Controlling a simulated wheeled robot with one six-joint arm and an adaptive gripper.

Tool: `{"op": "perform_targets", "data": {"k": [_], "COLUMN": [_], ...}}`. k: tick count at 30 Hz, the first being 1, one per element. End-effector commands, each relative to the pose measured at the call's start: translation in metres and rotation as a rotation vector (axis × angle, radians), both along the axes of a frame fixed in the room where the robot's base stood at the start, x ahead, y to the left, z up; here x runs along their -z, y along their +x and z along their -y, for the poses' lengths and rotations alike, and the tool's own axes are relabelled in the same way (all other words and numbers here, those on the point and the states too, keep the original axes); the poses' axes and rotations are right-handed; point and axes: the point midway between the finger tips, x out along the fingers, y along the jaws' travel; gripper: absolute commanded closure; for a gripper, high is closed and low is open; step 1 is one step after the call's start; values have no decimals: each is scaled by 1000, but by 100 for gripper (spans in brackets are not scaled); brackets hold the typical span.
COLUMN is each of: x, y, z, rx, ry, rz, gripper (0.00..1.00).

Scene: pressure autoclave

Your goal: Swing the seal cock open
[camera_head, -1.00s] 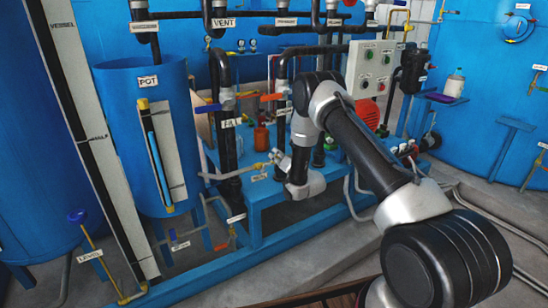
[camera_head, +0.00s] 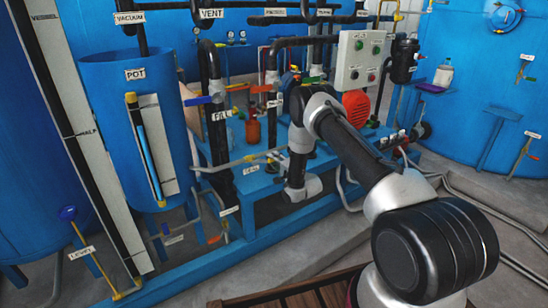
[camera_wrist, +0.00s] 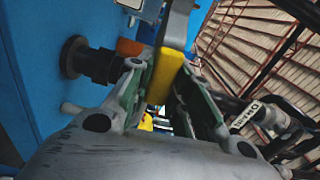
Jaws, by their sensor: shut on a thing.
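The seal cock sits on the thin pipe beside the white SEAL label (camera_head: 251,169), at the front of the blue skid in the head view. The cock is small there and partly hidden by my gripper (camera_head: 277,157). In the wrist view, my gripper (camera_wrist: 172,88) has its green-padded fingers on either side of a yellow piece (camera_wrist: 163,72) with a grey part above it. It appears shut on this piece, which I take to be the cock's handle. The handle's exact angle cannot be told.
The blue pot (camera_head: 110,110) stands left of the cock. A black pipe with the FILL label (camera_head: 221,115) rises close by. The grey control box (camera_head: 362,60) and red motor (camera_head: 356,107) stand behind my arm. The wrist view shows a dark fitting (camera_wrist: 88,62) beside the fingers.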

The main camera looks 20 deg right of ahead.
Motion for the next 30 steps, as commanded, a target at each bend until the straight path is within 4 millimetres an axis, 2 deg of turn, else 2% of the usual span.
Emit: {"op": "perform_targets", "data": {"k": [6, 20, 21, 24, 25, 30], "x": [7, 8, 9, 8, 8, 7], "y": [-1, -1, -1, -1, -1, -1], "z": [1, 1, 1, 1, 1, 0], "rx": [1, 1, 1, 1, 1, 1], "ry": [49, 64, 64, 63, 63, 63], "rz": [-19, -26, -26, -26, -26, -24], "gripper": [100, 100, 78, 60, 57, 57]}}
